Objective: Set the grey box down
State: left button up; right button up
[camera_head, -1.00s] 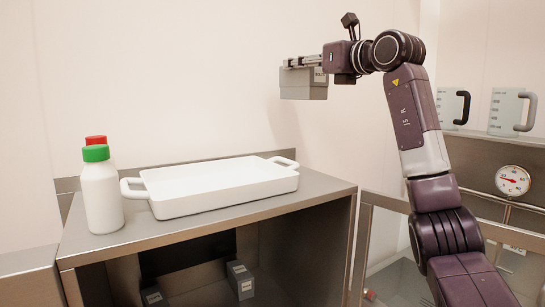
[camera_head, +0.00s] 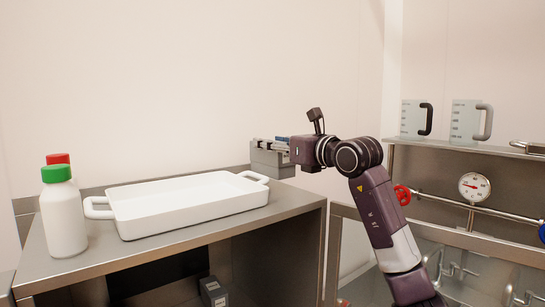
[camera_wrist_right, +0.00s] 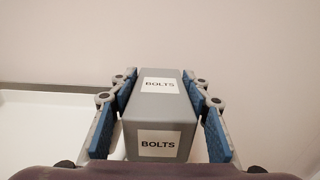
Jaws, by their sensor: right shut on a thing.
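The grey box (camera_head: 272,163) is held by my right gripper (camera_head: 268,145) near the back right of the steel counter (camera_head: 296,207), just past the white tray's right handle. In the right wrist view the grey box (camera_wrist_right: 160,108) has two white "BOLTS" labels and sits between the blue finger pads of my right gripper (camera_wrist_right: 160,105). I cannot tell whether its underside touches the counter. My left gripper is not in view.
A white tray (camera_head: 185,222) with two handles covers much of the counter top. A green-capped bottle (camera_head: 63,222) and a red-capped one stand at its left. Other grey boxes (camera_head: 213,292) are on the shelf below. Two measuring jugs (camera_head: 465,122) stand at right.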

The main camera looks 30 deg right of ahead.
aim_at(273, 157)
jog(key=shift+f, duration=1.75)
jog(key=shift+s, duration=0.1)
jog(key=shift+f, duration=0.15)
jog(key=o, duration=1.5)
